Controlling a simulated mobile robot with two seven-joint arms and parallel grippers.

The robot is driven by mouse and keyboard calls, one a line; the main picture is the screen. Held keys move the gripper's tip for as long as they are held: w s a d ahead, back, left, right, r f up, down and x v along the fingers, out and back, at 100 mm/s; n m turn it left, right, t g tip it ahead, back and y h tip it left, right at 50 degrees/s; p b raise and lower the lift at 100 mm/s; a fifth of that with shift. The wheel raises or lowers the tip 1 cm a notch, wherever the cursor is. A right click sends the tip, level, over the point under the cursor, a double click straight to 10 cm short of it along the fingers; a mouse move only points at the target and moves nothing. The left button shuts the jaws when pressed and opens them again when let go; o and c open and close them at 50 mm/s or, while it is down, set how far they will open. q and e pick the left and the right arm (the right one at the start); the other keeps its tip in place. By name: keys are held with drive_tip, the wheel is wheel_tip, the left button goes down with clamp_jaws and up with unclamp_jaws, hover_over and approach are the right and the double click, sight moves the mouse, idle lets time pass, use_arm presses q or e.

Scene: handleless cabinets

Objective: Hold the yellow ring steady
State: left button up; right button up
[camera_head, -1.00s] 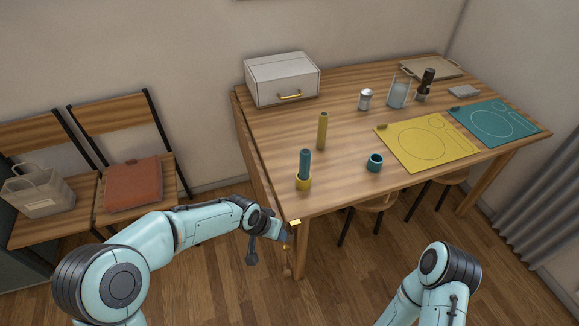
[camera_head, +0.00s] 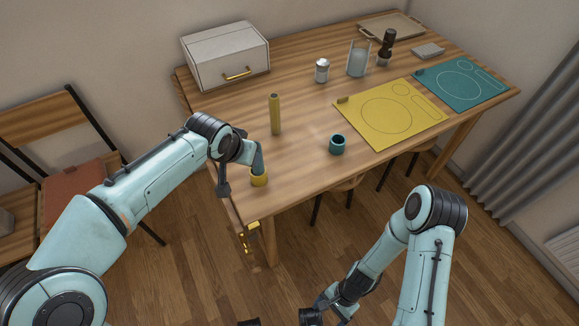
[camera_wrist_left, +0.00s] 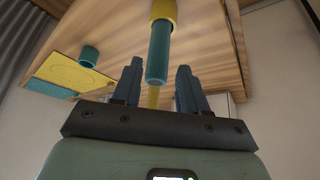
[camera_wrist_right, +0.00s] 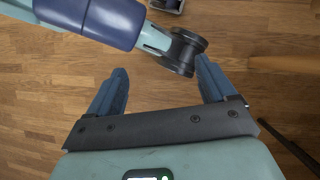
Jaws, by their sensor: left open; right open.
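The yellow ring (camera_head: 259,181) stands on the table near its left front edge. It also shows at the top of the left wrist view (camera_wrist_left: 164,10), around the end of a teal cylinder (camera_wrist_left: 158,52). My left gripper (camera_head: 257,158) is beside them, just above the ring. In the left wrist view its open fingers (camera_wrist_left: 157,86) lie either side of the cylinder's line, with no visible contact. In the head view the arm and gripper largely hide the cylinder. My right gripper (camera_wrist_right: 162,85) is open and empty over the wooden floor, away from the table.
A yellow cylinder (camera_head: 275,115) stands behind the ring. A teal cup (camera_head: 337,145) and a yellow mat (camera_head: 398,118) are to the right. A white box (camera_head: 225,58) with a gold handle sits at the back left. Bare tabletop lies between ring and cup.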

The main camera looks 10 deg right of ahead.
drive_tip(key=w+r+m+t+y, duration=1.05)
drive_tip(key=w+r+m, duration=0.55)
drive_tip(key=w+r, duration=1.15)
drive_tip(key=w+a+n+h, duration=0.1)
drive_tip(key=w+n, duration=0.1)
drive_tip(key=w+a+r+n+g, duration=0.1)
drive_tip(key=w+a, duration=0.1)
drive_tip(key=w+a+n+g+h, duration=0.1)
drive_tip(key=w+a+n, duration=0.1)
drive_tip(key=shift+w+r+n+h, duration=0.25)
drive_tip(key=shift+r+n+h, duration=0.05)
drive_tip(key=shift+h, duration=0.05)
drive_tip(key=x, duration=1.3)
drive_tip(key=shift+w, duration=0.15)
drive_tip(key=shift+c, duration=0.3)
drive_tip(key=c, duration=1)
drive_tip(key=shift+o, duration=0.2)
